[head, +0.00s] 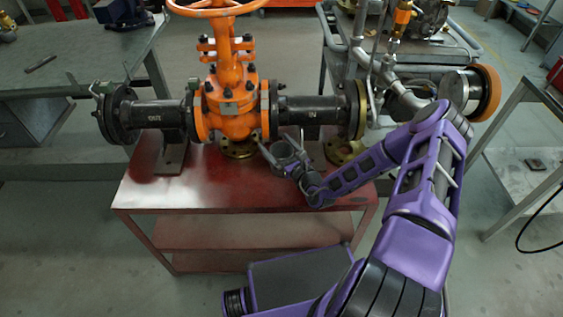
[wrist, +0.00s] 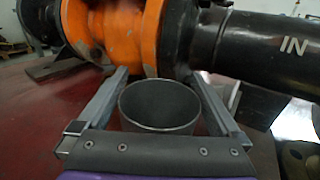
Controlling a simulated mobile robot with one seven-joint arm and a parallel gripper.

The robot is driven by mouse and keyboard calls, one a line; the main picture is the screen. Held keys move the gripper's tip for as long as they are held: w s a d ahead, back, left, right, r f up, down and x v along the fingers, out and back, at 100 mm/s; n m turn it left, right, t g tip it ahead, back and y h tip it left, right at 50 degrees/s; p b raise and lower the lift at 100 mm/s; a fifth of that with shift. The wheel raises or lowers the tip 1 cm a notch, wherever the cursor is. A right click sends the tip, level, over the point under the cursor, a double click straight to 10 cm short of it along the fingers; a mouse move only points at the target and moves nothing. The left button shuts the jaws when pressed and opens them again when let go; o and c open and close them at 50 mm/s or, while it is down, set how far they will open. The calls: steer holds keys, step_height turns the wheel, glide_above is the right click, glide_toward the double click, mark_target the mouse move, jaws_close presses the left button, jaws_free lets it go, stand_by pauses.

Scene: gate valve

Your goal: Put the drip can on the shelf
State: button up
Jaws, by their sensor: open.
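The drip can (head: 282,149) is a small grey open-topped cylinder on the red bench top (head: 200,188), below the valve's right flange. In the wrist view the can (wrist: 160,106) looks empty and stands upright between my two fingers. My gripper (head: 285,158) is open around it, one finger on each side; it also shows in the wrist view (wrist: 161,76). I cannot tell whether either finger touches the can. A lower shelf (head: 240,232) of the red bench is in the head view; the can's base is partly hidden by my gripper.
The orange gate valve (head: 232,105) and its black pipes (head: 312,108) stand close behind and above the can. A brass flange (head: 343,150) lies to the right. The bench's front left is clear. A grey workbench (head: 75,65) stands at left, a metal table (head: 525,155) at right.

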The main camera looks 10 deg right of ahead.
jaws_close()
stand_by(0.5)
step_height(320, 180, up, 17)
steer(key=p, duration=0.3)
steer(key=s+n+g+y, duration=0.1)
steer(key=s+y, duration=0.1)
steer(key=s, duration=0.7)
steer(key=shift+s+d+r+n+y, duration=0.15)
steer(key=shift+s+r+n+y, duration=0.15)
steer(key=shift+n, duration=0.1)
